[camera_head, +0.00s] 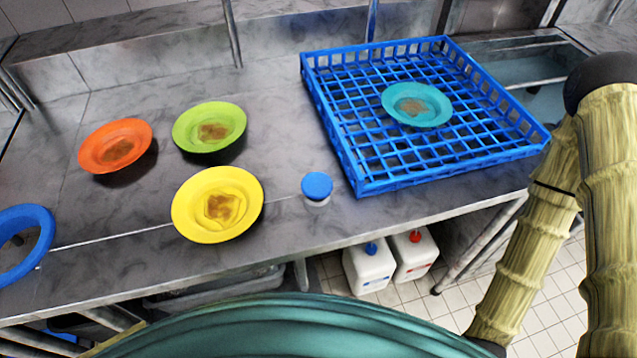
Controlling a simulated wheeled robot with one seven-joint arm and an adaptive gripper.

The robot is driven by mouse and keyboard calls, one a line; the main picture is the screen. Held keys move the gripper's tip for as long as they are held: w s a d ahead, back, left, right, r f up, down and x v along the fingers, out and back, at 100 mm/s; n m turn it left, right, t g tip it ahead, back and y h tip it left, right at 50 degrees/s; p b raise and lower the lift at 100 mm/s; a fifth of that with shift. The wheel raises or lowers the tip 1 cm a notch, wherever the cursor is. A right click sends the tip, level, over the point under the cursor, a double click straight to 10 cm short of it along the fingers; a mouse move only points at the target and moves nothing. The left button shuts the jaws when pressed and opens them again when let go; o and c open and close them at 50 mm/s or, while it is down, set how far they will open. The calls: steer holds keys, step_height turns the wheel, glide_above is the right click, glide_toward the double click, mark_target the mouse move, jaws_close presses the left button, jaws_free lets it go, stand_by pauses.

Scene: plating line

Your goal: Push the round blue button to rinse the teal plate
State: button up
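The round blue button (317,185) sits on a short pale base near the front edge of the steel counter, just left of the blue rack. The teal plate (417,105) lies in the blue lattice rack (366,187), face up, with a brown food smear in its middle. My arm shows at the right edge of the view, off the counter's front right side. My gripper is not in view, so its state does not show. Nothing touches the button.
Orange (98,158), green (183,128) and yellow (185,213) soiled plates are on the counter (290,130) left of the button. A blue ring (47,243) is at the left edge. White jugs (368,270) stand below.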

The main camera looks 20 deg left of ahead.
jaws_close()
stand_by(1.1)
